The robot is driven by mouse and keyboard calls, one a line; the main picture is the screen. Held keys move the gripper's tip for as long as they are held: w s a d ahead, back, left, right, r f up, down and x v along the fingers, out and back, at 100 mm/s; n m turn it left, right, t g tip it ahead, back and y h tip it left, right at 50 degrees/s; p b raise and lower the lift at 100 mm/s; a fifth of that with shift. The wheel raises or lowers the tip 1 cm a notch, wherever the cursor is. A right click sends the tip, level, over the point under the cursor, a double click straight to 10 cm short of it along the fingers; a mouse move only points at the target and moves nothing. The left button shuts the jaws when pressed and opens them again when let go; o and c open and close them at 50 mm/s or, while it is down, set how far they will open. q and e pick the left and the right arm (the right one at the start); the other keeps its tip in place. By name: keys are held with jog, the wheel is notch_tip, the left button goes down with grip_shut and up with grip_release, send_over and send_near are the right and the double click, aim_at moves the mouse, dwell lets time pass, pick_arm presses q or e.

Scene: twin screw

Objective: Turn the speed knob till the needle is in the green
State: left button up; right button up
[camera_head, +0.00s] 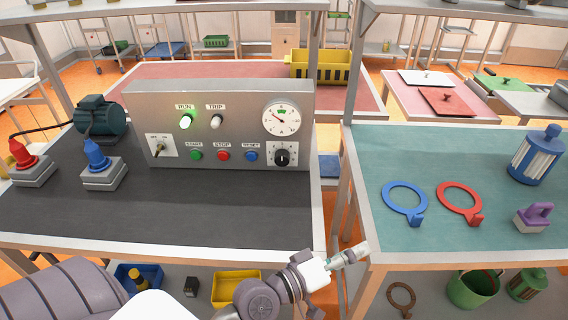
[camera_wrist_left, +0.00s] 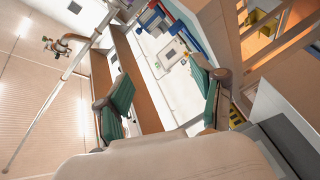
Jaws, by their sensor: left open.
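The grey control panel (camera_head: 220,125) stands at the back of the left bench. Its black speed knob (camera_head: 284,157) sits at the lower right, under the round white gauge (camera_head: 281,118). The gauge's red needle points up and left; a small green mark shows near the top of the dial, and the needle appears to be left of it.
The green RUN lamp (camera_head: 186,122) is lit; the TRIP lamp (camera_head: 216,121) looks unlit. START, STOP and RESET buttons and a toggle switch (camera_head: 160,149) share the panel. Red and blue plug-like items stand left. Rings (camera_head: 404,203) lie on the right bench. The black mat before the panel is clear.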

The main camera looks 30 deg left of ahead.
pick_arm(q)
jog(key=w+a+r+n+t+y, duration=0.3)
jog(key=a+r+n+t, duration=0.15)
jog(key=n, duration=0.25)
jog(key=n+g+y, duration=0.5)
jog(key=n+y, duration=0.9)
jog(key=n, duration=0.7)
send_near(283, 161)
jog(key=shift+t, duration=0.25)
jog(key=p+x, duration=0.1)
jog(key=x, duration=0.8)
jog(key=shift+w+a+f+p, duration=0.2)
jog(key=shift+w+a+p, duration=0.05)
jog(key=shift+p, duration=0.1)
